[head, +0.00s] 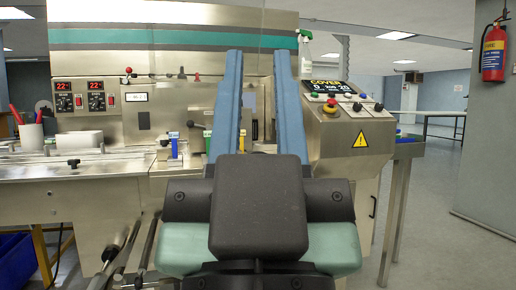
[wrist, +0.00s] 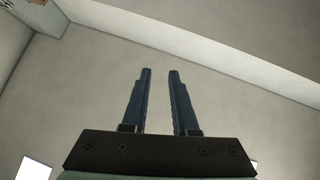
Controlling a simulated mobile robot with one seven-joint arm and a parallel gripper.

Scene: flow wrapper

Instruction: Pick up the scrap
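My gripper (head: 257,103) is raised in front of the flow wrapper (head: 175,75) in the head view, with its two blue fingers apart and nothing between them. The wrist view shows the same open fingers (wrist: 160,73) against a plain pale surface. I cannot make out any scrap for certain in either view. My gripper and wrist hide part of the machine's middle.
A control panel (head: 342,109) with a red stop button stands right of my gripper. A cup with red pens (head: 31,136) sits on the left deck. A spray bottle (head: 305,52) stands on top. The floor at right (head: 430,220) is clear.

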